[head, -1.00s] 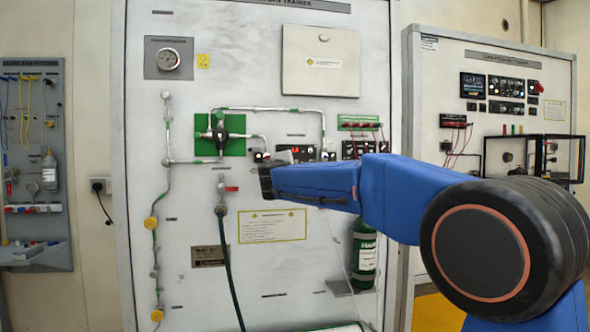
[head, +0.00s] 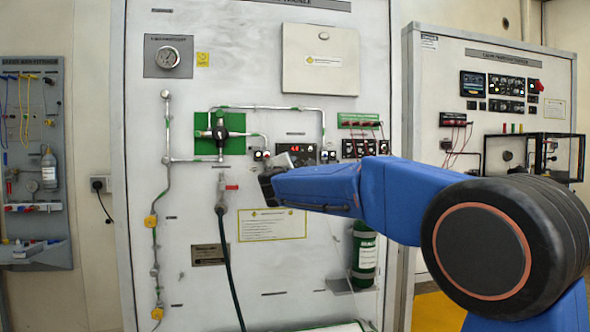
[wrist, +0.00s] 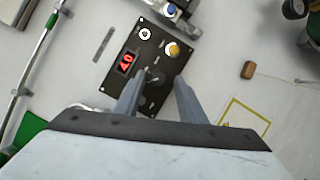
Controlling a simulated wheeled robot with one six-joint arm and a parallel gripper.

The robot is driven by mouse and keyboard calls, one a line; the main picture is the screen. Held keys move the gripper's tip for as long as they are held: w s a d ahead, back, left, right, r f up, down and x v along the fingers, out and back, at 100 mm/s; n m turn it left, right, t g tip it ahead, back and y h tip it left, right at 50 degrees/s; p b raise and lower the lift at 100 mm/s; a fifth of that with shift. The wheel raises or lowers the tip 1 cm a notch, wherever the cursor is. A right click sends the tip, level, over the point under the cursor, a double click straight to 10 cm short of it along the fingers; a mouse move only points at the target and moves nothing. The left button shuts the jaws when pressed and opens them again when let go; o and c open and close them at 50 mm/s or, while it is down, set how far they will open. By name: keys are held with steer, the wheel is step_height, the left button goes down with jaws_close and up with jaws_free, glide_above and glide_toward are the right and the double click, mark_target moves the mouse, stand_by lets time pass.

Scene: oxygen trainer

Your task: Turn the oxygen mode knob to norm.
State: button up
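A dark control panel (wrist: 148,62) with a red display reading about 4.0 shows in the wrist view. It carries a dark knob (wrist: 155,77) with a small light lever or pointer, a yellow-capped control (wrist: 172,49) and a white round control (wrist: 145,34). The labels are too small to read, so I cannot tell which control is the oxygen mode knob or its setting. My gripper (wrist: 158,80) is open, its two fingers apart on either side of the dark knob; contact is not visible. In the head view my gripper (head: 275,172) partly covers the panel (head: 303,154).
The white trainer board (head: 300,215) carries pipes, a gauge (head: 167,58), a valve with a red handle (head: 231,187) and a hanging dark hose (head: 228,265). A green bottle (head: 364,255) stands at its lower right. Another trainer board (head: 500,60) is at the right.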

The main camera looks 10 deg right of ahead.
steer(key=shift+s+r, duration=0.1)
steer(key=shift+s, duration=0.05)
steer(key=v, duration=1.7)
steer(key=shift+s+d+f, duration=0.1)
steer(key=shift+f, duration=0.1)
